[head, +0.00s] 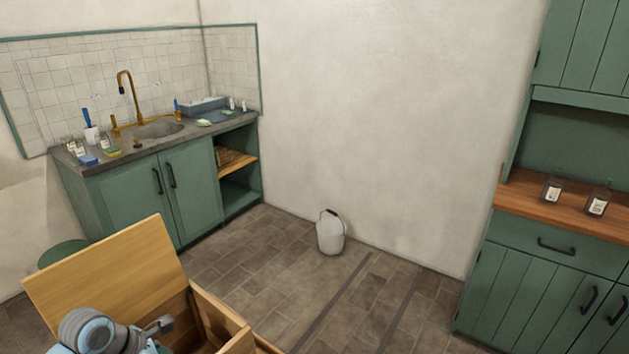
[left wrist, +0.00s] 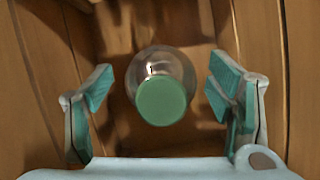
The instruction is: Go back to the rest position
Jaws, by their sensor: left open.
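My left gripper (left wrist: 161,90) is open in the left wrist view, with a teal-padded finger on each side. A clear bottle or jar with a green cap (left wrist: 162,101) shows in the gap between the fingers, with space on both sides. I cannot tell how far below the fingertips it stands. Brown wooden walls surround it. In the head view my left arm reaches in at the bottom left, over an open wooden box (head: 222,319) with its lid (head: 105,272) raised. The fingertips are hard to make out there. My right gripper is not in view.
A green sink cabinet (head: 134,203) with bottles and sponges on its counter stands at the back left. A white jug (head: 330,236) stands on the floor by the wall. A green cupboard (head: 525,281) with two dark bottles is at right. The floor between is clear.

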